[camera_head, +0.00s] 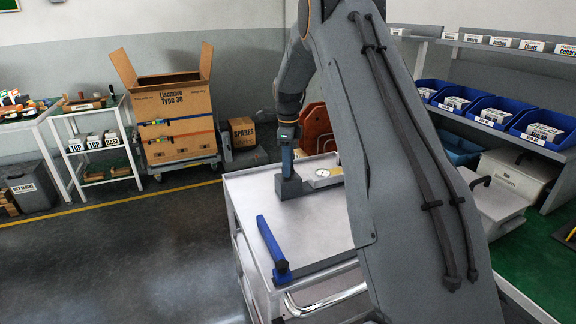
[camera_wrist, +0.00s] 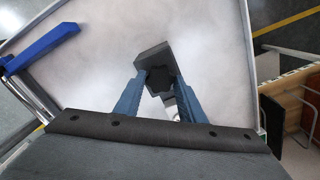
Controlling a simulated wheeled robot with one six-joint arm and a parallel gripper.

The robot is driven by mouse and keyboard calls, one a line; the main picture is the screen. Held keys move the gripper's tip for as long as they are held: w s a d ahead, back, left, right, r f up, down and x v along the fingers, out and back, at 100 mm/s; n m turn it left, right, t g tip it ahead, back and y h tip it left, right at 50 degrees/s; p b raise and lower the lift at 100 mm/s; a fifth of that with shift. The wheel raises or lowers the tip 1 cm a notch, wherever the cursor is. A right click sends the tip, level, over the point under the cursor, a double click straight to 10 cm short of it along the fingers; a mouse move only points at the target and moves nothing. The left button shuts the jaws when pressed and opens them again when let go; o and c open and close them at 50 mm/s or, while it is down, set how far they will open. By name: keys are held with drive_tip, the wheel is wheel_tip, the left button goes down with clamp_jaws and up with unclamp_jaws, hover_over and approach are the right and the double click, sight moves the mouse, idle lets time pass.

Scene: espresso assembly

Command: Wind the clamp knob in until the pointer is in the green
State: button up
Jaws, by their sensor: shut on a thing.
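My gripper (camera_head: 289,166) reaches down to the far left part of the grey cart top. In the wrist view, its blue fingers (camera_wrist: 160,94) are shut on a dark lobed knob (camera_wrist: 160,79), one on each side. The knob sits at a dark grey clamp block (camera_wrist: 152,53), which also shows in the head view (camera_head: 290,187). A pale gauge dial (camera_head: 322,173) lies just right of the block, on a light fixture. It is too small to read its pointer or the green zone. The knob is hidden by my gripper in the head view.
A blue-handled bar (camera_head: 272,242) lies along the left edge of the cart top (camera_head: 313,225). The middle of the top is bare. A large open cardboard box (camera_head: 172,105) stands beyond the cart. Blue bins (camera_head: 490,110) stand on shelves at right.

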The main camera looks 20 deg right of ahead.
idle(0.3)
drive_tip(key=o, duration=1)
drive_tip(key=shift+o, duration=0.2)
drive_tip(key=shift+r+b, duration=0.8)
drive_tip(key=shift+r, duration=3.15)
